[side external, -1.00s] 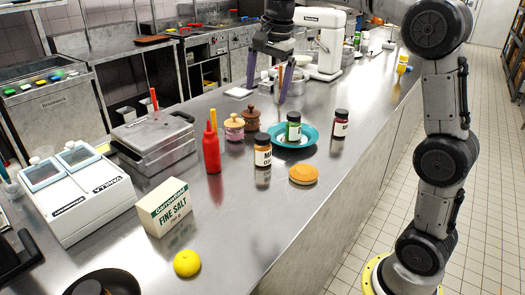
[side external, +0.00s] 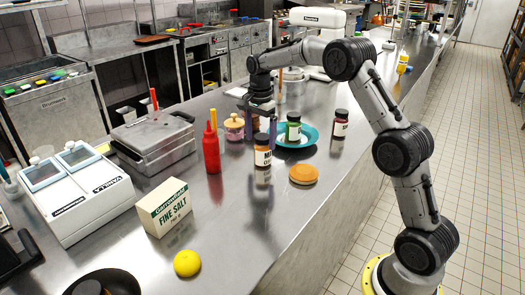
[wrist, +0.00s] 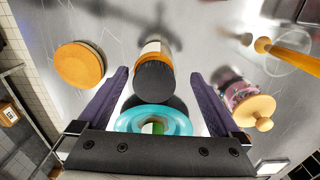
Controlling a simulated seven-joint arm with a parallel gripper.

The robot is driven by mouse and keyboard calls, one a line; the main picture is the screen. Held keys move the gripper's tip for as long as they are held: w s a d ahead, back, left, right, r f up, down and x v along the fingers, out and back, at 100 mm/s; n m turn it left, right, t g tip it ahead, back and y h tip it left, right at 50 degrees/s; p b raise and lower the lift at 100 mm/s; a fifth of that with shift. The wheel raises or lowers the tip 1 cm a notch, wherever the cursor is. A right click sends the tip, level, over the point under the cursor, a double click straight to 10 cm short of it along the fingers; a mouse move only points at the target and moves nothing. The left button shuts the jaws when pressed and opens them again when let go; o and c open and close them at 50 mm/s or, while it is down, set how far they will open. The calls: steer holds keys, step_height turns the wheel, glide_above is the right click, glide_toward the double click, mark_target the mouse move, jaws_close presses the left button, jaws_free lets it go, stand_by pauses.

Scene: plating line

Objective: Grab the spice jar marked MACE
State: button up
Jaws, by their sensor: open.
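The jar with the white and orange label starting "MA" (side external: 263,157) and a black lid stands upright on the steel counter; the rest of its lettering is too small to read. In the wrist view the same jar (wrist: 154,75) shows ahead of the fingertips, between their lines. My gripper (side external: 262,128) is low over the counter, just behind this jar in the side view. Its two purple fingers are apart and empty in the wrist view (wrist: 165,95). A green-labelled jar (side external: 293,128) and a red-labelled jar (side external: 340,124) stand to the right.
The green jar stands on a teal plate (side external: 309,136) close to my gripper. A round orange-brown disc (side external: 303,175), a red bottle (side external: 211,150) and a pink jar with a wooden lid (side external: 234,128) are near.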

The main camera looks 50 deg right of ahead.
mark_target(262, 153)
steer(key=shift+s+f, duration=0.15)
steer(key=shift+f, duration=1.45)
steer(key=shift+s+f, duration=0.15)
steer(key=shift+f, duration=1.4)
steer(key=shift+r, duration=0.1)
jaws_close()
